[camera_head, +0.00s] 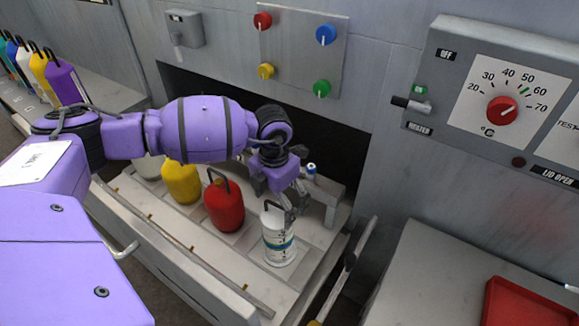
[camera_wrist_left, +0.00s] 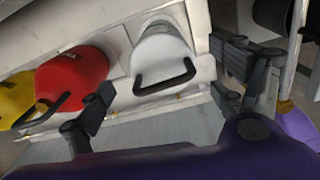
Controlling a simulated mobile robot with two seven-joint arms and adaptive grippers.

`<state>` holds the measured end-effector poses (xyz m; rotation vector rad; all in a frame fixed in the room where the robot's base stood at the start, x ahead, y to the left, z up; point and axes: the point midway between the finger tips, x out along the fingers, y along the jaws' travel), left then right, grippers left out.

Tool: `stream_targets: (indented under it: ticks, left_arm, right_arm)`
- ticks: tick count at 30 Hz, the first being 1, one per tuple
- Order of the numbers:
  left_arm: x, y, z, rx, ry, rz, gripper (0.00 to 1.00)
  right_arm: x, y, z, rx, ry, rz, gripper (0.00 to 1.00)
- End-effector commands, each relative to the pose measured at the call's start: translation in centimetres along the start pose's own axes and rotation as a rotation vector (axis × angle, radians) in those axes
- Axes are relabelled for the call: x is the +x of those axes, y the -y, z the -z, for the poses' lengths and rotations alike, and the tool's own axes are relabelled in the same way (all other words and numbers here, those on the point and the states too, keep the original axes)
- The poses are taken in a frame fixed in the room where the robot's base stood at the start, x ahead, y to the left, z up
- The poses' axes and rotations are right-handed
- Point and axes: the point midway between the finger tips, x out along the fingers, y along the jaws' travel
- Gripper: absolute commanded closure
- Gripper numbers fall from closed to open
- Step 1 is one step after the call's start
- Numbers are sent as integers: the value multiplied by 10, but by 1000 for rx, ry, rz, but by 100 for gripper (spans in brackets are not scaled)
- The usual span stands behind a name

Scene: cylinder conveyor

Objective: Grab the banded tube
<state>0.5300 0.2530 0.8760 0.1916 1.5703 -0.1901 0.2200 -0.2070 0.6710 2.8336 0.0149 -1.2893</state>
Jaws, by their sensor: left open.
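A white canister with teal and dark bands and a black loop handle (camera_head: 279,247) stands at the right end of a row on the conveyor tray. It also shows in the left wrist view (camera_wrist_left: 163,52), where its bands are not visible. A small white tube with a blue band (camera_head: 311,170) stands behind it at a grey block. My left gripper (camera_head: 288,203) points down at the white canister's handle, and its fingers partly cover the canister's top. In the wrist view the open fingers (camera_wrist_left: 165,95) have the handle between them in the picture. Contact cannot be told. My right gripper is out of view.
A red canister (camera_head: 224,206) and a yellow one (camera_head: 182,183) stand left of the white one. A metal rail (camera_head: 190,255) edges the tray. A control panel with a dial (camera_head: 502,110) and a red tray (camera_head: 530,305) are at right.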

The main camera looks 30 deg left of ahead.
Motion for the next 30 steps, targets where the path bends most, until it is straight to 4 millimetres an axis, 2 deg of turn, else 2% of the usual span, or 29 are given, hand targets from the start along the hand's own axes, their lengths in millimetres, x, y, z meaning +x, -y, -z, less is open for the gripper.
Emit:
stream_targets:
  ticks: [5,21,29,30]
  left_arm:
    - [8,1,1,0,-4,3,12]
    - [76,-2,1,-1,-4,3,12]
    - [80,-2,1,-1,-4,2,12]
    - [80,-2,1,-1,-4,2,15]
  right_arm:
    - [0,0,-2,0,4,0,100]
    - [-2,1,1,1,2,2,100]
    - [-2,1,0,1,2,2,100]
    - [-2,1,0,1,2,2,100]
